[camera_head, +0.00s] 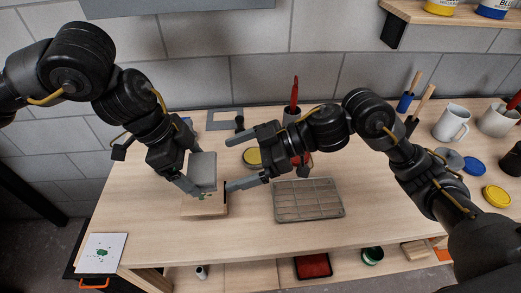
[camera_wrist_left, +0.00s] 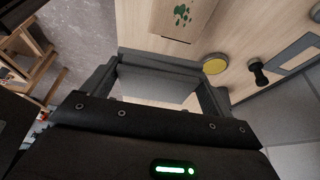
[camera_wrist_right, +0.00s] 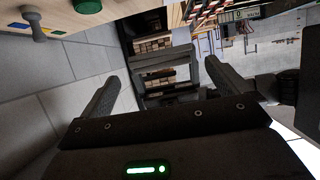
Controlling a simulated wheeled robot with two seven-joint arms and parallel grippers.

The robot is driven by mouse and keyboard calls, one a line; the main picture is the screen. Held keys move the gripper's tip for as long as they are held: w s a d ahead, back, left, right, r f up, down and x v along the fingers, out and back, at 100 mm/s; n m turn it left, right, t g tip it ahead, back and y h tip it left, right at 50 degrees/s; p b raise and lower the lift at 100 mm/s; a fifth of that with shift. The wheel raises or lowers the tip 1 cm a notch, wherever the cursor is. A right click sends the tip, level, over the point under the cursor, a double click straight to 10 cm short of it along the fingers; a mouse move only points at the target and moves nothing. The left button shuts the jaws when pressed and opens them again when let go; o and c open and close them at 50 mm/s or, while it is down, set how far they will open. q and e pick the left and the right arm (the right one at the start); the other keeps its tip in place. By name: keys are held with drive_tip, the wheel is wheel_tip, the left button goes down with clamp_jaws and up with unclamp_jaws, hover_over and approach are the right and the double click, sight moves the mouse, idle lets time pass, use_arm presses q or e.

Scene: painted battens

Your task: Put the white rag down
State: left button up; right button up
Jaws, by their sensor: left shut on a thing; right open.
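The white rag (camera_head: 203,169) looks like a light grey folded pad. My left gripper (camera_head: 187,172) is shut on it, left of the table's middle, over a pale wooden box (camera_head: 207,209) with green marks on top. In the left wrist view the rag (camera_wrist_left: 158,84) spans between the two fingers. I cannot tell whether its lower edge touches the box. My right gripper (camera_head: 238,160) is open and empty just right of the rag. In the right wrist view its fingers (camera_wrist_right: 160,82) stand wide apart with nothing between them.
A grey gridded tray (camera_head: 308,200) lies right of the box. A yellow-topped tin (camera_head: 252,157) and a pot with a red-handled tool (camera_head: 294,95) stand behind. White mugs (camera_head: 452,122) are at right. The table (camera_head: 150,205) is clear left of the box.

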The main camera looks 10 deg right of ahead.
sight(216, 168)
drive_tip(key=shift+x, duration=1.95)
